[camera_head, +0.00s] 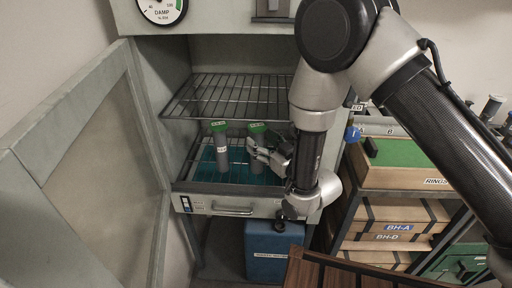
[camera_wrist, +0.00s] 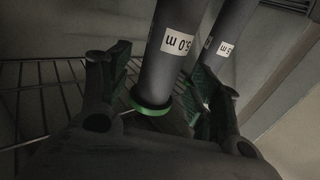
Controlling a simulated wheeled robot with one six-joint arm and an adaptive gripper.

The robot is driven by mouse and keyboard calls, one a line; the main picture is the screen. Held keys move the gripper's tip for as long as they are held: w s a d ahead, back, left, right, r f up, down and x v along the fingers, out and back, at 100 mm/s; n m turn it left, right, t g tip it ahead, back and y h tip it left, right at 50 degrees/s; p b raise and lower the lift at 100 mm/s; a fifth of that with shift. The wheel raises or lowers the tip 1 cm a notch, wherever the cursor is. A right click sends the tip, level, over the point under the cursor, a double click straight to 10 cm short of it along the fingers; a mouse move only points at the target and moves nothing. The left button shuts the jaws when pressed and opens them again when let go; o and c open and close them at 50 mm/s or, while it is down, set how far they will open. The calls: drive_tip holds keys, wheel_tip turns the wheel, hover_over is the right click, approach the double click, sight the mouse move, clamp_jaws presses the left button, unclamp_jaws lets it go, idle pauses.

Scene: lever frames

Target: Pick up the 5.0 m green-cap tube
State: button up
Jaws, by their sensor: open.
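Two grey tubes with green caps stand in the cabinet, a left tube (camera_head: 221,158) and a right tube (camera_head: 257,163). My gripper (camera_head: 262,150) is at the right tube, at its upper part. In the wrist view, which looks upside down, the nearer tube (camera_wrist: 178,50) is labelled "5.0 m" and its green cap (camera_wrist: 152,104) shows low. It stands between the open fingers of my gripper (camera_wrist: 160,82), with a visible gap on the left side. The other tube (camera_wrist: 232,35) is beyond the right finger; its label is only partly readable.
The tubes stand on a teal liner (camera_head: 208,174) in a pulled-out tray with a front handle (camera_head: 232,210). A wire shelf (camera_head: 235,97) is just above. The cabinet door (camera_head: 95,150) stands open at left. A blue container (camera_head: 272,250) is below.

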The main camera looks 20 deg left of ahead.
drive_tip(key=x, duration=0.3)
drive_tip(key=shift+w+a, duration=0.1)
drive_tip(key=shift+r, duration=0.1)
drive_tip(key=c, duration=1.4)
drive_tip(key=shift+r, duration=0.1)
